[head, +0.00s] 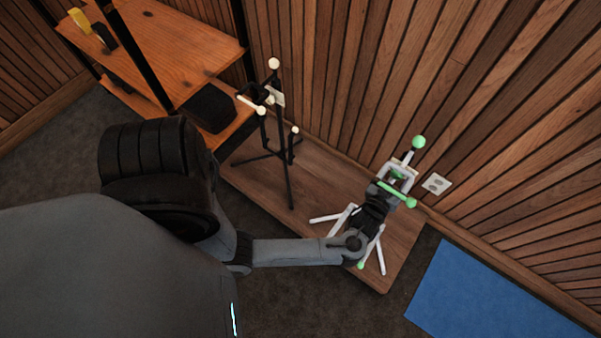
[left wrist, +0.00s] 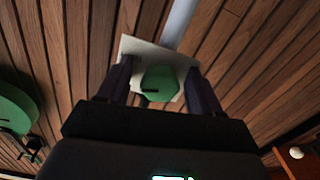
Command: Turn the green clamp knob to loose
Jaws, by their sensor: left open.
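A white stand with green parts (head: 418,142) stands on the low wooden platform near the slatted wall. In the left wrist view a green knob (left wrist: 160,84) with a dark slot mark sits between my left gripper's two dark fingers. My left gripper (left wrist: 160,88) is open, with a finger on each side of the knob; I cannot tell whether either touches it. In the head view the left gripper (head: 382,194) is at the stand's middle, beside its green padded bar (head: 395,194), and hides part of the stand. My right gripper is not in view.
A black stand with cream tips (head: 286,165) is left of the white stand on the wooden platform (head: 405,240). A wooden shelf (head: 190,50) stands at the upper left. A wall outlet (head: 437,184) and blue mat (head: 480,295) are to the right. Another round green part (left wrist: 14,108) is at the left wrist view's left edge.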

